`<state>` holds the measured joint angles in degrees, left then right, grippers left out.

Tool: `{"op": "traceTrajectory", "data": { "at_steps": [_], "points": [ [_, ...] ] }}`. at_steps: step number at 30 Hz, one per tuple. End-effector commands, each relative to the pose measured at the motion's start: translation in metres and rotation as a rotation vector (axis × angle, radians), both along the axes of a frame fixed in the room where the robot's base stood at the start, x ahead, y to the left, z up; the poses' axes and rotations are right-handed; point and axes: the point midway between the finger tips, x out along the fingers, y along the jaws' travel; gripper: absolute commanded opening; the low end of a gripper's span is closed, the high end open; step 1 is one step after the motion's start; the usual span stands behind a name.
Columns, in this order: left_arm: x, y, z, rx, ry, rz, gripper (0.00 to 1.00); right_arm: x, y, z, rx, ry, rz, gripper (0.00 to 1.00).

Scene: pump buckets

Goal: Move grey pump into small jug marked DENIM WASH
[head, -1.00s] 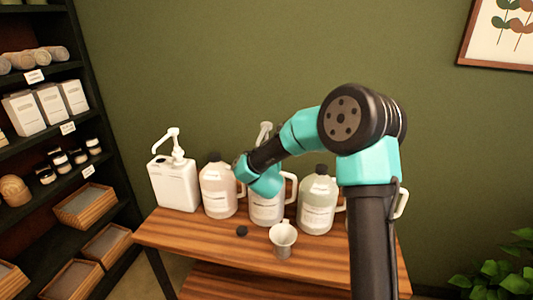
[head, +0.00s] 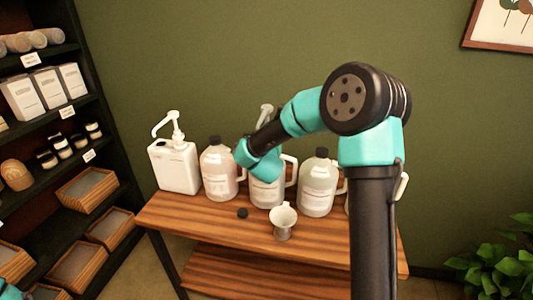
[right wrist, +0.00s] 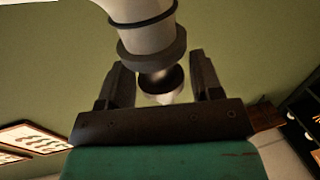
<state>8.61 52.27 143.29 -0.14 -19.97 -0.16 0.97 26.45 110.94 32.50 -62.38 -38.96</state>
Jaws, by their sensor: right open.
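A grey pump (head: 266,112) stands up from the middle jug (head: 267,194), mostly hidden behind my right arm. In the right wrist view, a pale grey pump part with dark collars (right wrist: 151,42) lies between the spread fingers of my right gripper (right wrist: 162,82). The fingers are open, with gaps on both sides. In the head view the right gripper is hidden behind its own wrist. Jugs with black caps stand to the left (head: 219,172) and right (head: 318,185). The labels are too small to read, so I cannot tell which is DENIM WASH.
A white canister with a white pump (head: 175,165) stands at the table's left. A loose black cap (head: 242,213) and a small pouring cup (head: 283,221) are near the front of the wooden table (head: 190,222). Shelves (head: 60,120) stand at the left.

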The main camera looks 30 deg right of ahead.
Motion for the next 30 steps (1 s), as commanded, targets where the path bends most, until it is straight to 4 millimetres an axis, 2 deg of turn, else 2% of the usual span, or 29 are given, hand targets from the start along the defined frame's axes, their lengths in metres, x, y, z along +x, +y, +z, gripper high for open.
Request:
{"op": "traceTrajectory", "data": {
  "at_steps": [5, 21, 27, 30],
  "points": [
    [0.000, 0.000, 0.000, 0.000, 0.000, 0.000, 0.70, -0.022, 0.014, 0.000, 0.000, 0.001, 0.002, 0.59],
    [0.000, 0.000, 0.000, 0.000, 0.000, 0.000, 0.70, -0.111, 0.068, 0.002, -0.001, 0.000, 0.003, 0.59],
    [0.000, 0.000, 0.000, 0.000, 0.000, 0.000, 0.70, -0.134, 0.081, 0.002, 0.000, 0.000, 0.001, 0.59],
    [0.000, 0.000, 0.000, 0.000, 0.000, 0.000, 0.70, -0.139, 0.084, 0.002, -0.001, -0.001, -0.001, 0.59]
  ]
}}
